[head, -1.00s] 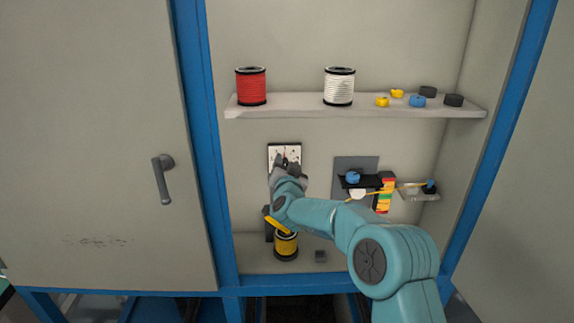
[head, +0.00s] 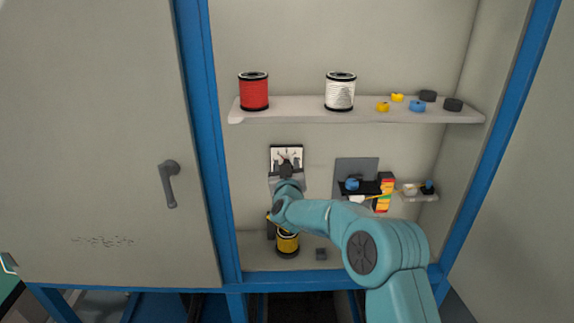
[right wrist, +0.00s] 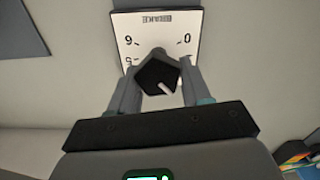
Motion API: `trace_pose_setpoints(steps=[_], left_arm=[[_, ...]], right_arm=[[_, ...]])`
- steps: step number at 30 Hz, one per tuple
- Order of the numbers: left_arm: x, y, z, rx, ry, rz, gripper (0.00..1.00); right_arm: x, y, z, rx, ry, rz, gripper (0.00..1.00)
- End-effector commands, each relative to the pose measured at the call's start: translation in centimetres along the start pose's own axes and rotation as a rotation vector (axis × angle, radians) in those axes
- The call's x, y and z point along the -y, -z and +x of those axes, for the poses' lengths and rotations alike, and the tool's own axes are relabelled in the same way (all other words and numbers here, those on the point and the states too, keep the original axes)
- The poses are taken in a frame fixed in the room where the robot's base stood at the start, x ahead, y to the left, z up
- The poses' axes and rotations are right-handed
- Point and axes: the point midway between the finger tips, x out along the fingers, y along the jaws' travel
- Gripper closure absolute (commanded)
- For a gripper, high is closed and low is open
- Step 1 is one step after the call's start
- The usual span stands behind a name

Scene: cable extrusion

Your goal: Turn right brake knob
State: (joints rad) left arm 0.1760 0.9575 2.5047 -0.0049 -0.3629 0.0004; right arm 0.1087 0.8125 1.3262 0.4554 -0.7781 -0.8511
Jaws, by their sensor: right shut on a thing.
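The brake panel (head: 287,153) is a white plate with a dark border on the back wall of the cabinet. In the right wrist view the panel (right wrist: 145,27) shows the word BRAKE and numbers, with 6 and 0 readable. The black brake knob (right wrist: 157,72) has a white pointer line that points toward the lower right there. My right gripper (right wrist: 157,85) has its two grey fingers on either side of the knob and is shut on it. In the head view the right gripper (head: 286,172) covers the panel's lower part. My left gripper is not in view.
A shelf (head: 300,117) above holds a red spool (head: 253,91), a white spool (head: 340,91) and several small yellow, blue and black pieces. A yellow spool (head: 287,243) stands below my arm. A cabinet door with a handle (head: 168,185) is at left.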

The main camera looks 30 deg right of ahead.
Motion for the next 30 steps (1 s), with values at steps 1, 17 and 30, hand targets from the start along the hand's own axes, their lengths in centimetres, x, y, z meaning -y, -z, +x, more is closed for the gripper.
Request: trace_pose_setpoints(steps=[1,17,30], left_arm=[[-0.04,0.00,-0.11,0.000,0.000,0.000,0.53],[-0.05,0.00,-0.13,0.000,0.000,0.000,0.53],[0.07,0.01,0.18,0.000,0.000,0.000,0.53]], right_arm=[[-0.03,0.18,0.01,-0.003,-0.001,-0.010,0.83],[-0.01,0.16,0.01,-0.004,-0.001,-0.026,0.43],[0.02,0.01,-0.59,-0.002,0.000,-0.025,0.31]])
